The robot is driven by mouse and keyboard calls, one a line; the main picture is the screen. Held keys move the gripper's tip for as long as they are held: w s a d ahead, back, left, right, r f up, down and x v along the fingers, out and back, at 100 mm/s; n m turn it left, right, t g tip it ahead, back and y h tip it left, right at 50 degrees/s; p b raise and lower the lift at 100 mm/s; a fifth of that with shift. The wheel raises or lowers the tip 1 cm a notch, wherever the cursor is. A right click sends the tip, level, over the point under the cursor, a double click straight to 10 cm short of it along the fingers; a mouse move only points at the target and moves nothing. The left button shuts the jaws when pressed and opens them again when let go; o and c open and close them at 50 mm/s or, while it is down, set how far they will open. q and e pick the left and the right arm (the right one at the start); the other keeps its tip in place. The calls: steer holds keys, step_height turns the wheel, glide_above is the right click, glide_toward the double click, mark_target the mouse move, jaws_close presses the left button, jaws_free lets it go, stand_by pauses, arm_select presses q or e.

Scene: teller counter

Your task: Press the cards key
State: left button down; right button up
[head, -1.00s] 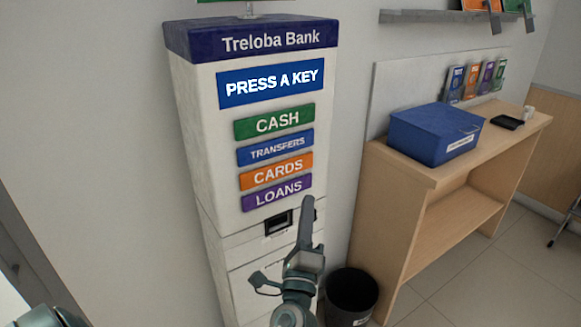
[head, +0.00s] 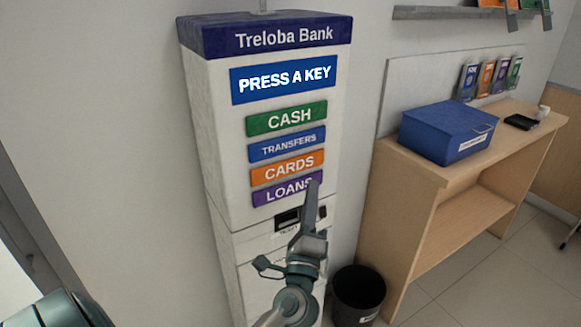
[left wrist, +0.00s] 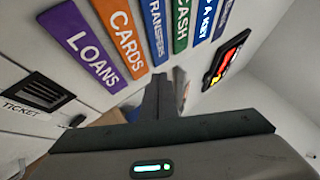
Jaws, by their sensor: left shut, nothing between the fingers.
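The orange cards key (head: 288,168) is on the front of the white Treloba Bank kiosk (head: 222,165), between the blue transfers key (head: 287,144) above and the purple loans key (head: 280,193) below. My left gripper (head: 313,186) is shut and empty, pointing up, its tip covering the right end of the loans key, below the cards key. In the left wrist view, the shut fingers (left wrist: 157,98) show near the cards key (left wrist: 121,40) and the loans key (left wrist: 88,45). Whether the tip touches the kiosk I cannot tell. My right gripper is not in view.
The green cash key (head: 287,118) is above the transfers key. A ticket slot (head: 288,218) is below the keys, partly behind my gripper. A black bin (head: 358,293) stands right of the kiosk. A wooden desk (head: 405,215) holds a blue box (head: 445,132).

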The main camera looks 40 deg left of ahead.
mark_target(296, 162)
arm_select(q)
steer(key=shift+w+a, duration=0.4)
steer(key=shift+a, duration=0.6)
steer(key=shift+w+a, duration=0.45)
steer(key=shift+a, duration=0.55)
steer(key=shift+w+a, duration=0.4)
steer(key=shift+a, duration=0.6)
steer(key=shift+w+a, duration=0.3)
steer(key=shift+a, duration=0.5)
stand_by(0.7)
steer(key=shift+d, duration=0.15)
steer(key=shift+s+d, duration=0.35)
steer(key=shift+d, duration=0.3)
stand_by(0.4)
steer(key=shift+s+d+b, duration=0.1)
steer(key=shift+s+d, duration=0.2)
steer(key=shift+d, duration=0.45)
steer(key=shift+s+d+b, duration=0.15)
steer(key=shift+s+d, duration=0.2)
steer(key=shift+d, duration=0.45)
steer(key=shift+s+d+b, duration=0.1)
steer(key=shift+s+d, duration=0.2)
steer(key=shift+d, duration=0.45)
